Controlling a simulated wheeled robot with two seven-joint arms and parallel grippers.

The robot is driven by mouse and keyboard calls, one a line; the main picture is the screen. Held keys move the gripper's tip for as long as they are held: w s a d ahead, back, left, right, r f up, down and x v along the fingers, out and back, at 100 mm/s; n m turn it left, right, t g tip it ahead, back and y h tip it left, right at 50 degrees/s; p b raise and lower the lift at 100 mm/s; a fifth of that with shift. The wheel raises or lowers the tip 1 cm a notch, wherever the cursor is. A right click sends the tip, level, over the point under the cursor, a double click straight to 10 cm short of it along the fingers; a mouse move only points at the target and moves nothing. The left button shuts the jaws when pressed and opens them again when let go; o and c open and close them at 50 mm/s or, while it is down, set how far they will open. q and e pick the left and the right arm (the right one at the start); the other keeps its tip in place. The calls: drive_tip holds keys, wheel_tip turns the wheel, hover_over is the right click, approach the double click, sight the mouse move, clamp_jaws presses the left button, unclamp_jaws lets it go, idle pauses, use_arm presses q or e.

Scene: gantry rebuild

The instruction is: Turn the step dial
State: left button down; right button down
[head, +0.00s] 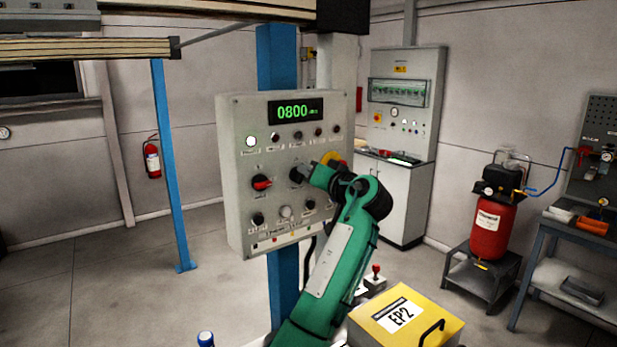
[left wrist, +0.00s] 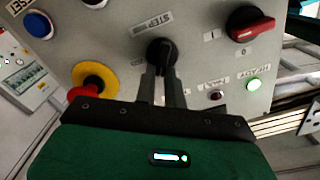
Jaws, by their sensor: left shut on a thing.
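The step dial (left wrist: 160,52) is a black knob on the grey control panel (head: 235,200), under a label that reads STEP in the left wrist view. In the head view the dial (head: 297,175) is partly covered by my gripper. My left gripper (left wrist: 161,75) has its two fingers shut on the dial's handle. The left gripper (head: 306,171) reaches the panel from the right in the head view, on the green arm. The panel's display (head: 296,111) reads 0800 in green. My right gripper is not in either view.
A red rotary switch (head: 261,183) sits left of the dial. A red and yellow emergency button (left wrist: 85,88) is close beside my gripper. A yellow EP2 box (head: 400,325) stands below right.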

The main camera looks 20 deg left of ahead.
use_arm(q)
drive_tip(key=shift+w+d+m, duration=0.1)
drive_tip(key=shift+m, duration=1)
drive_tip(key=c, duration=1.5)
unclamp_jaws()
drive_tip(key=shift+w, duration=0.1)
drive_tip(key=b+v, duration=0.7)
drive_tip(key=v, duration=0.7)
